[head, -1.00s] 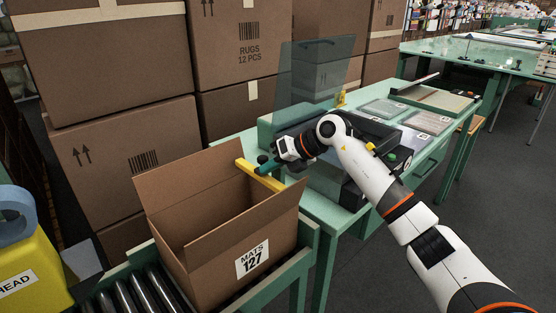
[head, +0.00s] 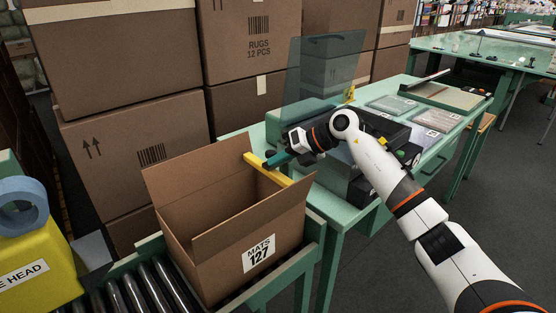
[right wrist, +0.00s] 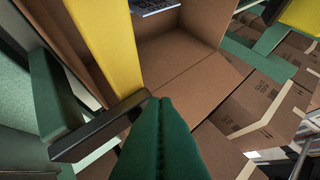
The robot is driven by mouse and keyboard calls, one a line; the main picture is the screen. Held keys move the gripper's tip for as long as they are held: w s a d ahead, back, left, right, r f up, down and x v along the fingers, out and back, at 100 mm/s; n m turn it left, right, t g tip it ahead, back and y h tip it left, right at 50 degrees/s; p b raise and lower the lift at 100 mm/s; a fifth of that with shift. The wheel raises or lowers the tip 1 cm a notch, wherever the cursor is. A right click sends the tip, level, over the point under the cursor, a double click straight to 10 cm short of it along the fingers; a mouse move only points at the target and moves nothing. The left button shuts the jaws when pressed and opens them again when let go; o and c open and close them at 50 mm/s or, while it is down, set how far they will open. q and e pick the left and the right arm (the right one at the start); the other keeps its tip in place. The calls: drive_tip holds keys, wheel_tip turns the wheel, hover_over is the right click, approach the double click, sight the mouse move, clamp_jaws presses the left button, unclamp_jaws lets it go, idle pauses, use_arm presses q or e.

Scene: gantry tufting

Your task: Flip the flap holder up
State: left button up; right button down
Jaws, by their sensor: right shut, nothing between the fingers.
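The flap holder is a yellow bar (head: 266,170) along the right side of the open cardboard box (head: 215,225). In the right wrist view the yellow bar (right wrist: 105,48) runs down to a dark end piece (right wrist: 100,128). My right gripper (head: 269,163) has dark green fingers, shut with nothing between them, at the middle of the bar in the head view. In the right wrist view the shut fingertips (right wrist: 160,102) are just right of the dark piece; whether they touch it I cannot tell. My left gripper is not in view.
The box stands on a roller conveyor (head: 140,292). A green table (head: 340,216) with a dark machine and a clear panel (head: 322,75) is to the right. Large stacked cartons (head: 150,150) stand behind. A yellow container (head: 35,262) is at left.

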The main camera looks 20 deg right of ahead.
drive_tip(key=shift+d+r, duration=0.1)
drive_tip(key=shift+r, duration=0.1)
drive_tip(key=w+d+r+m+t+y+b, duration=0.1)
drive_tip(key=w+d+r+m+y+b, duration=0.1)
drive_tip(key=d+m+y+b, duration=0.4)
drive_tip(key=shift+w+d+r+m+y, duration=0.35)
drive_tip(key=shift+d+y, duration=0.2)
drive_tip(key=shift+y, duration=0.95)
drive_tip(key=shift+d, duration=0.1)
wheel_tip(320, 180, up, 10)
drive_tip(key=shift+b, duration=0.35)
